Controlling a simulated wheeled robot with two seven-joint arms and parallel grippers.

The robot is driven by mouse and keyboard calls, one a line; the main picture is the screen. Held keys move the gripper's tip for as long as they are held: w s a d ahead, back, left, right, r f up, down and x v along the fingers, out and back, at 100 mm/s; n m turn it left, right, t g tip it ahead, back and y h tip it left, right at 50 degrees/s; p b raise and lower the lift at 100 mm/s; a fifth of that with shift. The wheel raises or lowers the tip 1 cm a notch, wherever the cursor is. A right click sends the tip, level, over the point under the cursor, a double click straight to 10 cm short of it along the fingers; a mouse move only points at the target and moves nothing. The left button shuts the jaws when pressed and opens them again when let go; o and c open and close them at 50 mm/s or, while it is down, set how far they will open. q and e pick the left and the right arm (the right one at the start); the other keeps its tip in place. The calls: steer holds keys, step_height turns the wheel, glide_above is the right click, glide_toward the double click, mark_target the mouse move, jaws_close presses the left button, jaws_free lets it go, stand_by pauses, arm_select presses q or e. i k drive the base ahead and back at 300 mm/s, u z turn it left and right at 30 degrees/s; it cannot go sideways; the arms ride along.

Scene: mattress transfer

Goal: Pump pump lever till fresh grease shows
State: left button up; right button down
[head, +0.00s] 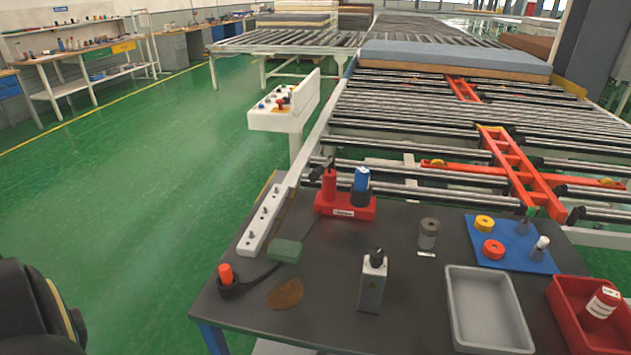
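No pump lever can be made out for certain. A red holder (345,209) on the dark table holds a red bottle-like item (329,185) and a blue one (361,180), both upright. A grey block with a black knob (372,283) stands near the table's front. A pale strip with several studs (262,224) lies along the left edge. An orange-topped piece on a black base (227,276) sits at the front left corner, with a dark cord leading toward a green pad (286,251). A brown patch (285,294) marks the tabletop; whether it is grease cannot be told. Neither gripper shows.
A roller conveyor (400,120) carrying a mattress (455,60) stands behind. Green floor lies open at left.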

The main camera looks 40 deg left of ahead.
mark_target(317, 172)
steer(key=k, duration=0.5)
steer(key=u, duration=0.95)
steer(key=i, duration=0.65)
steer(key=z, duration=0.6)
